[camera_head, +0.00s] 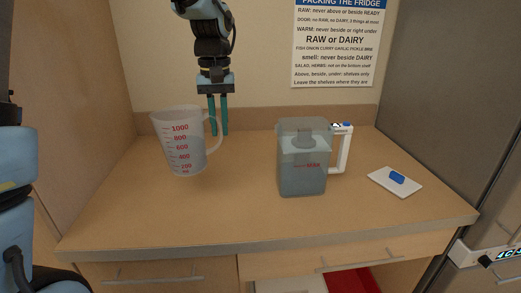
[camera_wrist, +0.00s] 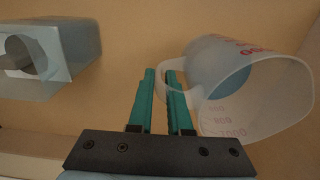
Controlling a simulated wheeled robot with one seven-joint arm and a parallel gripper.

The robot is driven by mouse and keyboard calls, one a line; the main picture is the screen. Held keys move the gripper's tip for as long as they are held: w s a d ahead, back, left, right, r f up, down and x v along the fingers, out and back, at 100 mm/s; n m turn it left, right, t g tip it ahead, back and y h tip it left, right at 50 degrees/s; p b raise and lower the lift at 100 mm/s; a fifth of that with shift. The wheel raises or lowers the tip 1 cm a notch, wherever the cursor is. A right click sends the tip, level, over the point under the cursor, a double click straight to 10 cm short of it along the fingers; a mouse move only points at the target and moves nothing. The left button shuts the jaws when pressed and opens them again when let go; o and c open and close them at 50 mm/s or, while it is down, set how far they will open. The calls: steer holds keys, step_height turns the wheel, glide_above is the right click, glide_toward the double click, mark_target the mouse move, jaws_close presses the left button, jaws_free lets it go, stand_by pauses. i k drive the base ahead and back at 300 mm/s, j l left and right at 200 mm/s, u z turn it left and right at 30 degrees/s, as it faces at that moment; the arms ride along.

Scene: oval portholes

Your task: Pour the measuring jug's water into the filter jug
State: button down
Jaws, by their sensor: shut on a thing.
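The measuring jug (camera_head: 180,145) is clear with red numbers and hangs slightly tilted at the left of the counter. I cannot tell whether its base touches the counter. In the wrist view its wide mouth (camera_wrist: 262,95) faces the camera, with bluish water inside. My gripper (camera_head: 218,131) comes down from above and is shut on the jug's handle; in the wrist view the fingers (camera_wrist: 162,78) sit on either side of it. The filter jug (camera_head: 302,178), grey-blue and see-through with a white handle, stands upright to the right, apart from the measuring jug. It also shows in the wrist view (camera_wrist: 80,60).
A white tray (camera_head: 380,183) with a blue item (camera_head: 397,177) lies right of the filter jug. Walls close the counter (camera_head: 240,215) at the left and back, and a tall grey panel (camera_head: 440,100) stands at right. The counter between the jugs is clear.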

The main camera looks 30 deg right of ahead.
mark_target(303, 158)
steer(key=k+l+u, duration=0.4)
steer(key=k+l, duration=0.15)
steer(key=k+l+u, duration=0.35)
steer(key=l, duration=0.25)
steer(key=k+l+u, duration=0.35)
steer(key=k, duration=0.3)
steer(key=l, duration=0.1)
